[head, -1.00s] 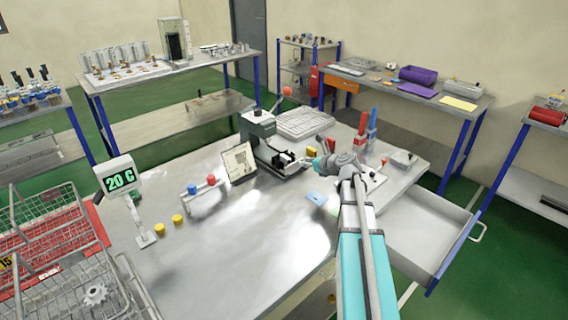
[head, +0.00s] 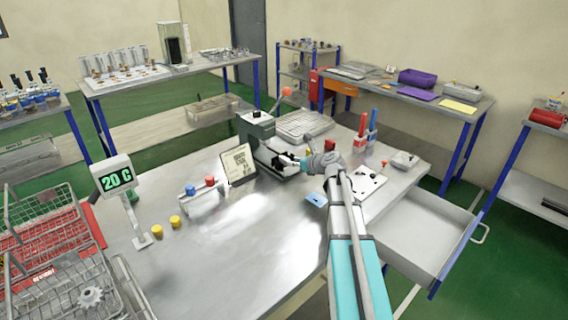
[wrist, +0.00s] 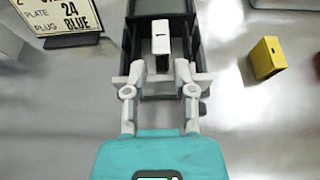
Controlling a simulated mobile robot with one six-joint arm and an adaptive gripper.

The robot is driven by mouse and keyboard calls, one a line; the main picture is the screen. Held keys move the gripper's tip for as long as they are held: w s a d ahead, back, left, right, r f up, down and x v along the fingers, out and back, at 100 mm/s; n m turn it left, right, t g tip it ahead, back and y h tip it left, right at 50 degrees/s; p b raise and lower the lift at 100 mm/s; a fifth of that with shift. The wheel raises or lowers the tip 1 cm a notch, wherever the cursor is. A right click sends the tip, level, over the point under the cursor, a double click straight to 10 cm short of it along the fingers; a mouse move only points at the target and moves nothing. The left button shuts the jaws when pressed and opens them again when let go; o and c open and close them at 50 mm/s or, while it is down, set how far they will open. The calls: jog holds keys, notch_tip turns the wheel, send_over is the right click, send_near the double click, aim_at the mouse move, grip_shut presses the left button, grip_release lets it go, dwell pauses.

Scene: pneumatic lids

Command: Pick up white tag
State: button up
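The white tag (wrist: 162,38) is a small pale piece with a short dark mark. In the wrist view it sits in the dark fixture of the grey machine (wrist: 163,8). My gripper (wrist: 158,66) is open, its two fingers apart with the tag just ahead of and between their tips. I cannot tell whether either finger touches it. In the head view my gripper (head: 303,163) is at the front of the grey machine (head: 257,128) with the red-knobbed lever. The tag is too small there to make out clearly.
A sign card (head: 238,165), reading plate 24 and plug blue in the wrist view (wrist: 65,14), stands left of the machine. A yellow block (wrist: 266,58) lies to the right. A blue piece (head: 316,199) and a black-spotted white plate (head: 366,183) lie near my arm. An open drawer (head: 430,230) juts out right.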

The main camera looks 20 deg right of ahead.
jog(key=shift+b+x, duration=0.65)
jog(key=shift+x, duration=1.5)
jog(key=shift+c, duration=0.2)
grip_shut()
jog(key=shift+r, duration=0.2)
notch_tip(320, 180, up, 3)
jog(key=p, duration=0.3)
jog(key=s+d+r+p, duration=0.1)
jog(key=s+r+p, duration=0.8)
jog(key=s, duration=0.5)
jog(key=shift+d+r+p, duration=0.35)
jog(key=shift+d+p, duration=0.05)
jog(key=shift+p, duration=0.15)
jog(key=shift+w, duration=0.1)
